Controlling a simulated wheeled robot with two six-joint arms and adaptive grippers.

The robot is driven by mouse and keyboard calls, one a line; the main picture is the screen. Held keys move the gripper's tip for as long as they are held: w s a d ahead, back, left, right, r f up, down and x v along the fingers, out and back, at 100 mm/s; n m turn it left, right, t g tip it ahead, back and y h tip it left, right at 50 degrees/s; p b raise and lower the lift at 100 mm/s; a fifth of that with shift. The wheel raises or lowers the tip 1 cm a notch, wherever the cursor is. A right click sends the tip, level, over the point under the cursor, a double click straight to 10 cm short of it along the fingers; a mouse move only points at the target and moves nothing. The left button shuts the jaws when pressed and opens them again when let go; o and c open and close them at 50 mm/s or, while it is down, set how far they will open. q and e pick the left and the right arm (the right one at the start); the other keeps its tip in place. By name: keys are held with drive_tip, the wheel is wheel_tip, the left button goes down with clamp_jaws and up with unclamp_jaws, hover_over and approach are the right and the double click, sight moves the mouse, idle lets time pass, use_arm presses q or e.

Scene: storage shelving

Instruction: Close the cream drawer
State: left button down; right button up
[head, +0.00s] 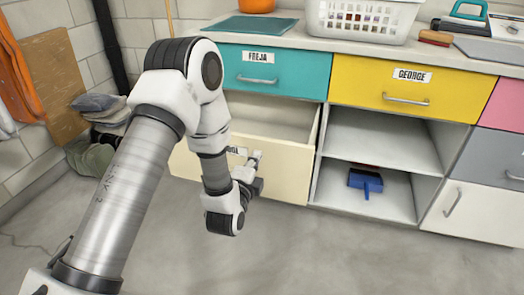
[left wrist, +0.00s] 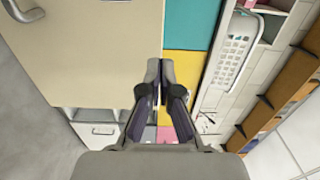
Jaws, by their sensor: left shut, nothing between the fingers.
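The cream drawer (head: 292,178) is under the teal drawer and stands pulled out, its hollow inside showing behind the front panel. Its front also fills the upper left of the left wrist view (left wrist: 95,50), with a metal handle (left wrist: 25,12) at the corner. My left gripper (head: 255,160) is in front of the drawer face, beside its partly hidden label. In the left wrist view my left gripper (left wrist: 160,65) is shut and empty, its fingertips near the top edge of the cream front. I cannot tell if they touch it. My right gripper is not in view.
The teal drawer (head: 275,73) and yellow drawer (head: 400,97) above are shut. Open shelves (head: 375,140) at right hold a blue dustpan (head: 366,181). A white basket (head: 365,18) stands on the counter. The floor in front is clear.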

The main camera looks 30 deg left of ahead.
sight(264, 141)
use_arm(q)
drive_tip(key=b+x, duration=0.1)
drive_tip(key=x, duration=0.4)
drive_tip(key=shift+w+f, duration=0.1)
drive_tip(key=shift+w, duration=0.2)
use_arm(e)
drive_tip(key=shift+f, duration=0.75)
use_arm(q)
drive_tip(key=shift+a, duration=0.1)
